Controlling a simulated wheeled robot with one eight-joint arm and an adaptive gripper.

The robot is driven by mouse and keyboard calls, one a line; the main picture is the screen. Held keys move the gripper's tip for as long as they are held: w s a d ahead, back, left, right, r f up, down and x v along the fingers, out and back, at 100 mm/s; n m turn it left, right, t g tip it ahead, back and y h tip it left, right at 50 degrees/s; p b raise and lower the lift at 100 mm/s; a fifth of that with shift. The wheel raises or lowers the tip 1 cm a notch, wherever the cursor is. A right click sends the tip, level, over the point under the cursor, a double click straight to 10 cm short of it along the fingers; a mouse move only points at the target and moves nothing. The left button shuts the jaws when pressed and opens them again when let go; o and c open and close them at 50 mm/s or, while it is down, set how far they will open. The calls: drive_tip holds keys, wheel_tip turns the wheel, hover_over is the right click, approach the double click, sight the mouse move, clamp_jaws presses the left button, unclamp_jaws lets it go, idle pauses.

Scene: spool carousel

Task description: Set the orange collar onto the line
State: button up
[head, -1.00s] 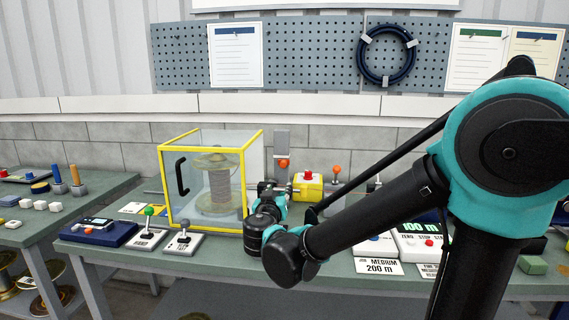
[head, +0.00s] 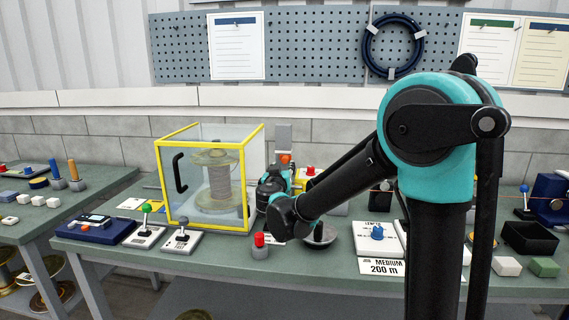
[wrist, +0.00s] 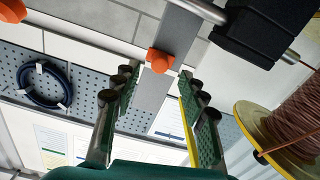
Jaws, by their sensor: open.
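The orange collar (wrist: 158,60) sits on a flat grey upright bar (wrist: 172,42) in the wrist view, and shows small against the same bar in the head view (head: 285,159). My gripper (wrist: 158,84) is open and empty, with one finger on each side of the bar below the collar in the picture. The collar appears just beyond the fingertips; whether they touch it I cannot tell. In the head view my wrist and forearm hide the fingers. I cannot make out a marked line on the bar.
The yellow-framed clear case (head: 197,231) with a wound spool (head: 220,185) stands left of my wrist. A black block (wrist: 265,35) on a metal rod is near the bar. A red button (head: 259,240) and a dish (head: 320,241) lie below my arm.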

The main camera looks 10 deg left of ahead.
sight(285, 162)
drive_tip(key=shift+w+d, duration=0.1)
drive_tip(key=shift+w, duration=2.55)
drive_tip(key=shift+c, duration=0.5)
clamp_jaws()
